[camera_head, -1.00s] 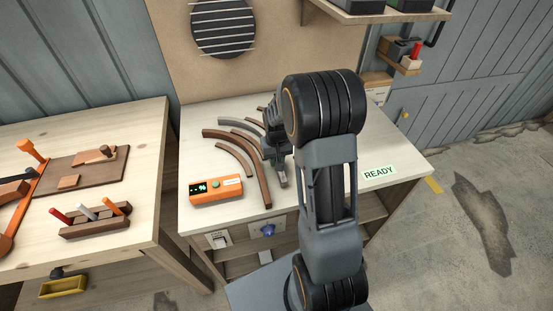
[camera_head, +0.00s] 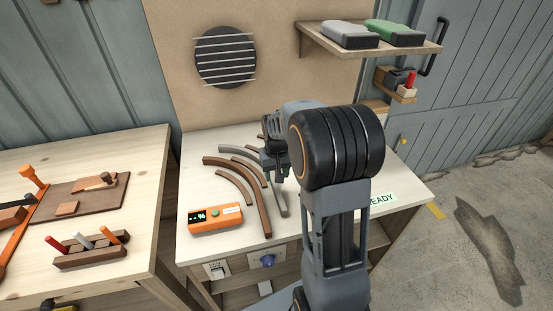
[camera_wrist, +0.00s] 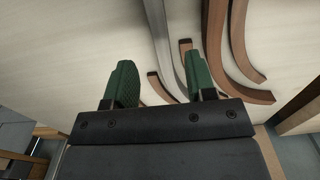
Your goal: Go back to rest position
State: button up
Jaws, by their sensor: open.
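My gripper (camera_head: 277,174) is above the right-hand table, largely hidden behind my own arm in the head view. In the wrist view its two green fingers (camera_wrist: 160,88) stand apart with nothing between them. Several curved stringers lie on the table: brown ones (camera_head: 236,186) at the left and a grey one (camera_head: 281,203) just below the gripper. In the wrist view a grey strip (camera_wrist: 162,38) and brown curved strips (camera_wrist: 215,50) lie beyond and right of the fingers. I cannot tell the exact gap between fingers and table.
An orange meter (camera_head: 215,220) sits at the table's front left. A READY label (camera_head: 381,199) is partly covered by my arm. A shelf (camera_head: 365,46) with two cases hangs above the table. A workbench (camera_head: 140,190) with tools stands left. Open floor lies right.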

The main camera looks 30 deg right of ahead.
notch_tip(320, 180, up, 7)
jog(key=s+a+r+n+t+p, duration=0.1)
jog(key=s+a+r, duration=0.1)
jog(key=s+a, duration=0.3)
jog(key=s+a+r+n+t+p, duration=0.1)
jog(key=s+a+r+t+p, duration=0.1)
jog(key=s, duration=0.9)
jog(key=shift+a+r+t, duration=0.3)
jog(key=shift+a+r, duration=0.3)
jog(key=shift+a, duration=0.75)
